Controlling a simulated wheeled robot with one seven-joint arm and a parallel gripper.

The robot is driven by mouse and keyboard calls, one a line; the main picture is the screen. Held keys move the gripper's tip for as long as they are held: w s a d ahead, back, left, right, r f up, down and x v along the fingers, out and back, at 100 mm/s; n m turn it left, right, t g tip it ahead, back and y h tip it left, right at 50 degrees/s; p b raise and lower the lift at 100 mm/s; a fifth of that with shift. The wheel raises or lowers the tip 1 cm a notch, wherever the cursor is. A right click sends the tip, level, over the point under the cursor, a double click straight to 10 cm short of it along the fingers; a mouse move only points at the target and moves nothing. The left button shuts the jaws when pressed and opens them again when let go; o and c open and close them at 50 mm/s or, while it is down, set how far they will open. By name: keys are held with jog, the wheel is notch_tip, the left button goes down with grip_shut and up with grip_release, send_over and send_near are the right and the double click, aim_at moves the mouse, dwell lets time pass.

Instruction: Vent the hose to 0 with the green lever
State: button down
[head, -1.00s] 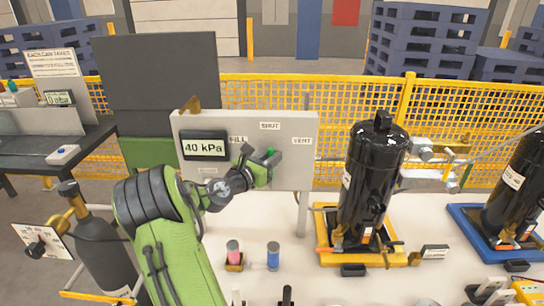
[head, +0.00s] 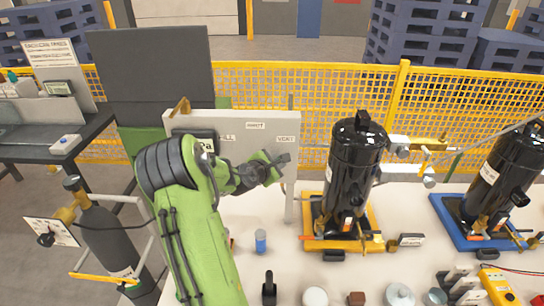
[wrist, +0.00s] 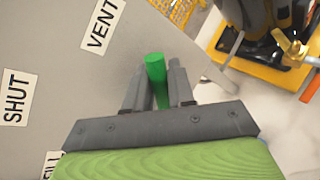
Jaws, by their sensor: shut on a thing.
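The grey panel (head: 240,175) carries FILL, SHUT (head: 255,126) and VENT (head: 286,141) labels. In the head view my gripper (head: 277,165) is at the panel's right side, just below the VENT label. In the wrist view my gripper (wrist: 158,85) is shut on the green lever (wrist: 155,68), whose rounded end sticks out between the fingers. The VENT label (wrist: 102,22) is nearby and the SHUT label (wrist: 15,98) is farther left. The pressure display (head: 207,145) is mostly hidden behind my arm; its number cannot be read.
A black compressor (head: 352,180) on a yellow tray (head: 343,244) stands right of the panel; another black compressor (head: 503,178) is farther right. A grey gas cylinder (head: 107,240) stands left. A blue-capped cylinder (head: 260,240) and several small items are on the white table.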

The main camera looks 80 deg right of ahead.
jog(key=shift+s+f+m+t, duration=0.3)
jog(key=shift+s+f, duration=0.05)
dwell(0.4)
jog(key=c, duration=1.1)
grip_release()
jog(key=v, duration=1.5)
jog(key=shift+a+r+p, duration=0.25)
jog(key=shift+r+p, duration=0.05)
jog(key=shift+p, duration=0.1)
